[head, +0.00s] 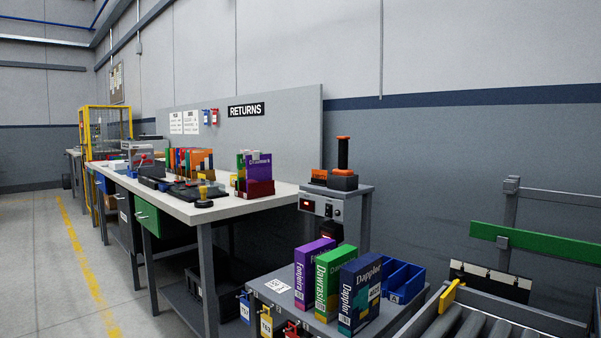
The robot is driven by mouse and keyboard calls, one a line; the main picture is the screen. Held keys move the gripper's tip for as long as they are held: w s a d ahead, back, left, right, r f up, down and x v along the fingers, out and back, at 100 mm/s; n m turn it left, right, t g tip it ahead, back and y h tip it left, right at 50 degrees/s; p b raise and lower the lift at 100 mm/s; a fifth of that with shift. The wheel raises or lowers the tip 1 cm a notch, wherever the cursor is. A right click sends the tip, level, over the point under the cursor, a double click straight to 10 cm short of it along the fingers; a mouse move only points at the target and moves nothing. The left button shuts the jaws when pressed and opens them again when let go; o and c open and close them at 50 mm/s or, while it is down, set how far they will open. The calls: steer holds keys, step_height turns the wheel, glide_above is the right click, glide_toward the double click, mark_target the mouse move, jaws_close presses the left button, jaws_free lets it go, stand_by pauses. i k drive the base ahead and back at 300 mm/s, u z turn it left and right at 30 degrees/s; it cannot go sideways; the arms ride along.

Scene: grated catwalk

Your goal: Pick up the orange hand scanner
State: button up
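A dark upright device with orange at its top and lower end (343,155) stands in a dark base on a small grey stand (362,190), right of the long workbench. It looks like the orange hand scanner, but it is too small to be sure. A low orange and dark item (319,176) sits just left of it on the same stand. My gripper is not in view.
Purple, green and navy boxes (328,285) and blue bins (403,281) stand on a grey surface in front of the stand. A roller conveyor (470,322) is at lower right. The workbench (225,208) holds boxes and tools. Open floor (35,260) lies at left.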

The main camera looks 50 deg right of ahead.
mark_target(343, 170)
steer(key=i, duration=3.4)
steer(key=z, duration=3.95)
steer(key=i, duration=0.5)
steer(key=u, duration=0.05)
